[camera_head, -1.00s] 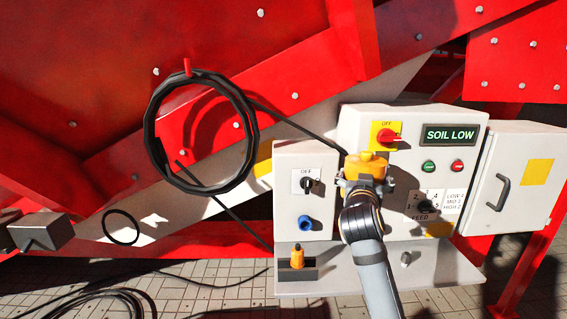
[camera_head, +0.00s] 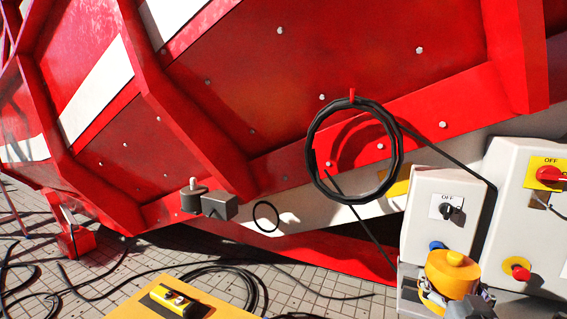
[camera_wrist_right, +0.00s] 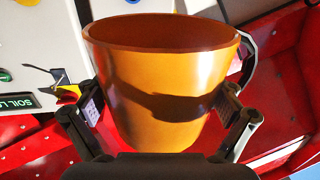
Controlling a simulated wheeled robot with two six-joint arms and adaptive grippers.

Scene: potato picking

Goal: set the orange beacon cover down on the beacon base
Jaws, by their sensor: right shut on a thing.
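The orange beacon cover (camera_head: 452,268) is in my right gripper (camera_head: 447,291), low at the right of the head view, in front of the control boxes. The right wrist view shows the orange cover (camera_wrist_right: 160,85) as a hollow cup between both fingers of the right gripper (camera_wrist_right: 162,112), its open rim toward the top of the picture. What seems to be the beacon base (camera_head: 194,202) is a short dark cylinder with a pale bulb on top, on the red machine at centre left. The cover is well apart from it, to the right. My left gripper is out of view.
A grey box (camera_head: 218,206) adjoins the base. A black ring (camera_head: 313,150) hangs on the machine between base and cover. Grey control boxes (camera_head: 432,215) stand at the right. A yellow surface (camera_head: 215,308) carries a small yellow device (camera_head: 173,299). Cables lie on the tiled floor.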

